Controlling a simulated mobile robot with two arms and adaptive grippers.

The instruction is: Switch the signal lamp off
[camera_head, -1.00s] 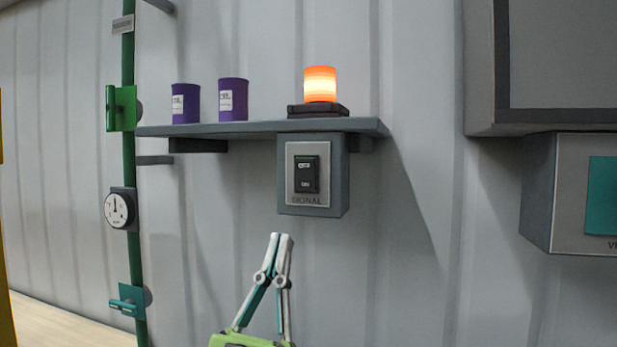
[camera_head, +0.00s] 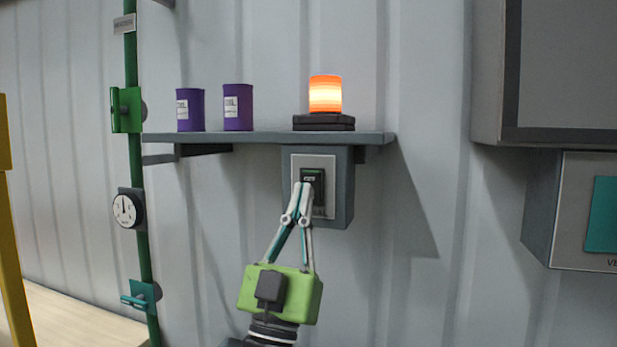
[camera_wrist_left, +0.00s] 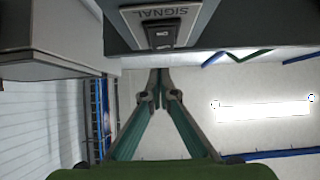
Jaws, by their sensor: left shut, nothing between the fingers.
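The signal lamp (camera_head: 325,94) glows orange on a black base on the wall shelf. Below it hangs a grey box with a light switch plate (camera_head: 325,164) and a black rocker switch (camera_head: 313,177). The switch (camera_wrist_left: 161,34) and the "SIGNAL" lettering also show in the left wrist view. My right gripper is not in view.
Two purple cans (camera_head: 238,107) stand on the shelf (camera_head: 265,138) left of the lamp. A green pipe (camera_head: 137,170) with a gauge (camera_head: 127,208) and valves runs down the left. A grey cabinet (camera_head: 487,75) and a box with a teal panel (camera_head: 602,215) are at right.

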